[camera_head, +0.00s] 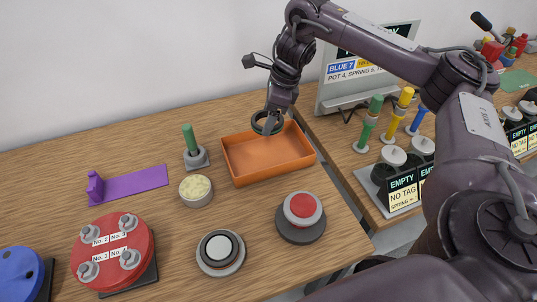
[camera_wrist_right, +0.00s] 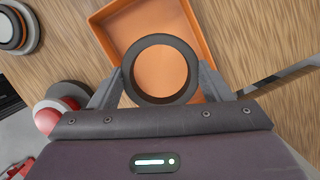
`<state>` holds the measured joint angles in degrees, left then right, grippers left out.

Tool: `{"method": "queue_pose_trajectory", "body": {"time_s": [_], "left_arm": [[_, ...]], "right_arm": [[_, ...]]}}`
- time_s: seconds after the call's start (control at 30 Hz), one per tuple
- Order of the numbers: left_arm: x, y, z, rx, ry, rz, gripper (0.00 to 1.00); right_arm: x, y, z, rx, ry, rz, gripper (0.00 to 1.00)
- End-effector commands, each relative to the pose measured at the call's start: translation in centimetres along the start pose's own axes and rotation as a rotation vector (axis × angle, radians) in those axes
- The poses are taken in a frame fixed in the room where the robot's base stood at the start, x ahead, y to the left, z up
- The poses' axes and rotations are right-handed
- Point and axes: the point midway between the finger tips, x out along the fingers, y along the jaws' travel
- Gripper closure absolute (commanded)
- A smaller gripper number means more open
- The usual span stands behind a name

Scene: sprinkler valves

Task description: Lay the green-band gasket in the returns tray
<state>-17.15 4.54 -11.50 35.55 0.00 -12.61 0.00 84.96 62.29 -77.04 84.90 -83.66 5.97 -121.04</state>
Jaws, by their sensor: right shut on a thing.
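A dark ring gasket (camera_wrist_right: 160,39) is held between the two fingers of my right gripper (camera_wrist_right: 161,82). No green band can be made out on it. In the head view my right gripper (camera_head: 270,119) is over the far part of the orange tray (camera_head: 275,172), with the gasket (camera_head: 257,124) at its tip. In the wrist view the orange tray (camera_wrist_right: 112,14) lies beneath the ring, and its floor shows through the hole. The ring appears above the tray floor; the exact gap is hard to tell. My left gripper is not in view.
Left of the tray stand a green-handled peg (camera_head: 189,138) and a round cup (camera_head: 196,190). A red button (camera_head: 302,209) and a white-topped round part (camera_head: 220,249) are in front. A red valve plate (camera_head: 112,250) and purple holder (camera_head: 130,183) lie further left.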

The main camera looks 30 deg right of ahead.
Motion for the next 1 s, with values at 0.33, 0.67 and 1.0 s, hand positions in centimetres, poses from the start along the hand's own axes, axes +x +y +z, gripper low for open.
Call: {"method": "queue_pose_trajectory", "body": {"time_s": [0.33, 0.67, 1.0], "left_arm": [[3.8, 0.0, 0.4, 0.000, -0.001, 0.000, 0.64], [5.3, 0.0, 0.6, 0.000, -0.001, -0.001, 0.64], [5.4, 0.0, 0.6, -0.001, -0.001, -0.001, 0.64]], "right_arm": [[7.5, 0.0, -2.3, 0.002, 0.000, 0.001, 0.51], [11.1, 0.1, -3.4, 0.001, 0.001, 0.002, 0.51], [11.5, 0.0, -3.5, 0.001, 0.000, -0.001, 0.51]]}}
